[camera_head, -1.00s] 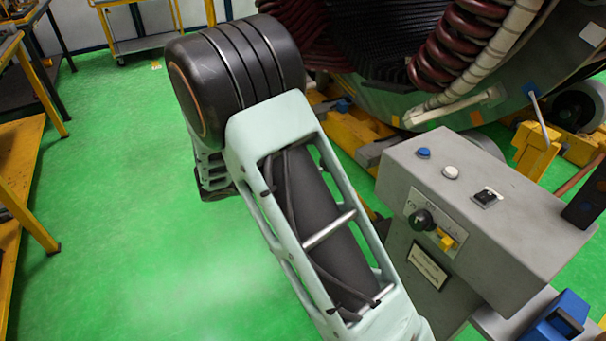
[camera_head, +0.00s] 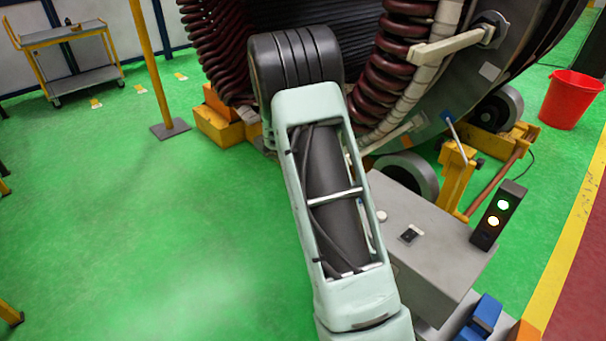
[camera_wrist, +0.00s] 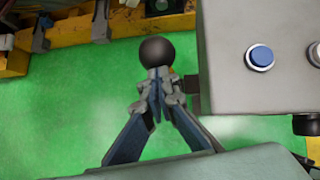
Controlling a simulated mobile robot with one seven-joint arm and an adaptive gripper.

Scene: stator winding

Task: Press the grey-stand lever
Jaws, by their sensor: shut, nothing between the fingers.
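The grey stand (camera_head: 440,245) is at the right of the head view, partly covered by my arm. In the wrist view its grey box (camera_wrist: 225,100) fills the right side, with a blue button (camera_wrist: 260,57) on top. A black ball knob (camera_wrist: 157,52), apparently the lever's end, shows just left of the box. My gripper (camera_wrist: 157,95) is shut and empty, its fingertips pointing at the knob and overlapping its lower edge in the picture. I cannot tell whether they touch. The lever's shaft is mostly hidden. In the head view my arm hides the gripper and lever.
The large stator with dark red coils (camera_head: 395,55) stands behind my arm. A yellow bracket (camera_head: 455,175) and a signal box with lit lamps (camera_head: 498,212) are beside the stand. A red bucket (camera_head: 572,100) stands far right. Green floor (camera_head: 150,230) is open at left.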

